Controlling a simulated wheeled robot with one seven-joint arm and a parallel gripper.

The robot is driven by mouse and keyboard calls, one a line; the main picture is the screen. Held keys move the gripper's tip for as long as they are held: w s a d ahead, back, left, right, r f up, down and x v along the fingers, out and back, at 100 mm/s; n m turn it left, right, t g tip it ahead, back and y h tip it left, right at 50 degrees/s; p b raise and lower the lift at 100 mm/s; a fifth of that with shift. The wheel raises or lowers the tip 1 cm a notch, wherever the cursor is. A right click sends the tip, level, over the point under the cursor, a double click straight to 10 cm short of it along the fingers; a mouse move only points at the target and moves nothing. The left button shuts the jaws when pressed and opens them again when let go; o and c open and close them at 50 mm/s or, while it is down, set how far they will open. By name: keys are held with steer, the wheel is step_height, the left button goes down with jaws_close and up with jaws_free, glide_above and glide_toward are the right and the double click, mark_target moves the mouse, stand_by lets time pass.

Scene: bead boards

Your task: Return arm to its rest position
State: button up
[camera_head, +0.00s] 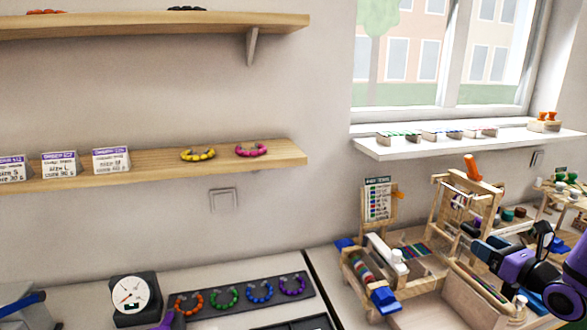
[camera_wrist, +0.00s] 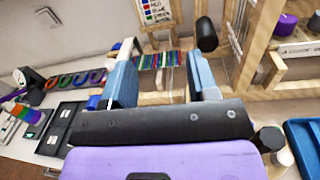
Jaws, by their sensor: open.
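My arm with its purple and black wrist reaches in from the right edge in the head view, above the right side of the wooden bead stand. My gripper (camera_wrist: 162,62) shows in the wrist view with its two blue-grey fingers well apart and nothing held between them. Beyond the gap lie rows of coloured strips (camera_wrist: 157,61). I cannot tell whether a finger touches the wooden frame close by on the right.
A wooden stand (camera_head: 440,285) and an upright frame (camera_head: 437,215) crowd the bench near my arm. A dark board (camera_head: 242,302) with several bead rings and a dial scale (camera_head: 134,297) stand left. Wall shelves (camera_head: 225,165) are above; a window sill (camera_head: 460,143) is behind.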

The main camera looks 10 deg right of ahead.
steer(key=s+a+r+n+g+y, duration=0.2)
steer(key=a+r+n+g, duration=0.2)
steer(key=a+n, duration=0.3)
steer(key=s+a+r+n+g+y, duration=0.2)
steer(key=a+r+n+g+y, duration=0.15)
steer(key=a+n+g, duration=0.35)
steer(key=s+a+r+n+g+y, duration=0.2)
steer(key=a+r+n, duration=0.25)
steer(key=a, duration=0.45)
steer(key=s+r+n+t+h, duration=0.1)
steer(key=s+r+n+h, duration=0.9)
steer(key=s+n, duration=0.3)
steer(key=shift+a+r+n+h, duration=0.4)
steer(key=shift+n+h, duration=0.35)
steer(key=shift+n, duration=0.6)
steer(key=shift+s+f, duration=0.1)
steer(key=shift+f, duration=0.05)
